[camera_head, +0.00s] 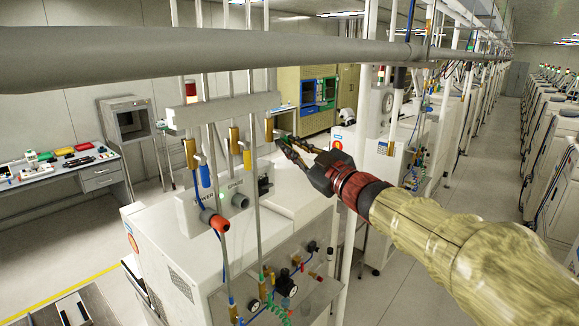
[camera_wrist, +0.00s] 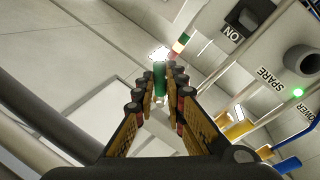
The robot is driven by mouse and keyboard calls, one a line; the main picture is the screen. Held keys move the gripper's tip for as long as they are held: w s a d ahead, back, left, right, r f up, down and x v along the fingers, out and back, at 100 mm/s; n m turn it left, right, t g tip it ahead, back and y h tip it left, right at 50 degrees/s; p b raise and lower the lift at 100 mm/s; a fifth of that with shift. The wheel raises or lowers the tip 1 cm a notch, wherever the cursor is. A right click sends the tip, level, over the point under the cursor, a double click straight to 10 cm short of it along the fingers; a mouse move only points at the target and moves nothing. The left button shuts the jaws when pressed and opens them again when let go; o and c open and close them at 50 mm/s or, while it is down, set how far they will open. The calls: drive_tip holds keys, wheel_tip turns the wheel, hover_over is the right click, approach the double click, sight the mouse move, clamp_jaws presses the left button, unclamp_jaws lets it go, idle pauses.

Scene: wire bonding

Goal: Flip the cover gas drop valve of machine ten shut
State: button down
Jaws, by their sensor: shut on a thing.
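A row of brass drop valves hangs below a pale bar over a white machine (camera_head: 170,245). The rightmost brass valve (camera_head: 269,129) is the one at my fingertips. My gripper (camera_head: 277,136) reaches in from the right, its fingers closed at this valve's handle. In the wrist view a green handle (camera_wrist: 159,80) stands between the fingertips of my gripper (camera_wrist: 160,72), which is shut on it. The handle's exact angle to its pipe is hard to tell. No machine number is readable on this machine.
Beside it hang a valve with a yellow handle (camera_head: 247,160) and one with a blue handle (camera_head: 205,176). A thick grey pipe (camera_head: 200,63) crosses above. Vertical pipes stand close around.

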drive_tip(key=shift+w+d+r+n+g+y+b, duration=0.35)
drive_tip(key=shift+n+y+b, duration=0.35)
drive_tip(key=shift+n+b, duration=1.3)
drive_tip(key=shift+w+d+r+n+g+y+b, duration=0.15)
drive_tip(key=shift+r+n+y+b, duration=0.45)
drive_tip(key=shift+n+b, duration=1.35)
drive_tip(key=shift+w+d+r+n+g+y+b, duration=0.25)
drive_tip(key=shift+n+y+b, duration=0.75)
drive_tip(key=shift+n, duration=1.75)
drive_tip(key=shift+r, duration=0.1)
drive_tip(key=c, duration=1.8)
unclamp_jaws()
drive_tip(key=shift+s, duration=0.1)
